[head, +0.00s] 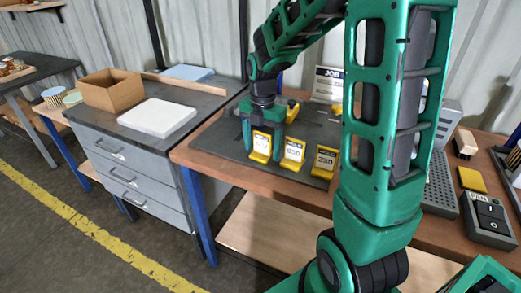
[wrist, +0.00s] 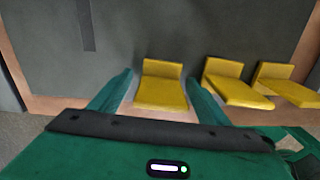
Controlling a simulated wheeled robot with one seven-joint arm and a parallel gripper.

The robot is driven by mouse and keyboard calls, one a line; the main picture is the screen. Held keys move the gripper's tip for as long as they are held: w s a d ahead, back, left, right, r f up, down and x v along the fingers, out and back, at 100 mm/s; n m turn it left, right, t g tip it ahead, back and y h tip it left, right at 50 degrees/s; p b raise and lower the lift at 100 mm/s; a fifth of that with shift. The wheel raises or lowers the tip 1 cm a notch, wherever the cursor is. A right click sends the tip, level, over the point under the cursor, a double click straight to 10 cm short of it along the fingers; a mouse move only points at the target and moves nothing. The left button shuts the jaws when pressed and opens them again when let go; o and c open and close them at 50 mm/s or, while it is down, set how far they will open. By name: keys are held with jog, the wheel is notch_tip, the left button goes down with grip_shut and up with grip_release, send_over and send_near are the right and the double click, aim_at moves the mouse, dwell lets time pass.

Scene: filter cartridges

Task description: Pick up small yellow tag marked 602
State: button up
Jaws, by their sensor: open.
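The middle tag (head: 293,154) and right tag (head: 325,160) carry other numbers, the right one looking like 230. My gripper (head: 262,127) is open and pointing down at the leftmost tag. In the wrist view this tag (wrist: 162,86) sits between my two green fingers (wrist: 160,84), with the other two to the right. Its printed face is hidden there.
A sign reading JOB (head: 328,84) stands behind on the mat (head: 222,141). A perforated grey block (head: 440,185) and a push-button box (head: 488,215) are at right. A cardboard box (head: 110,90) and white slab (head: 157,117) lie on the left cabinet.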

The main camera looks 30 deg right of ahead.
jog(key=c, duration=1.2)
jog(key=shift+o, duration=0.2)
jog(key=shift+r, duration=0.1)
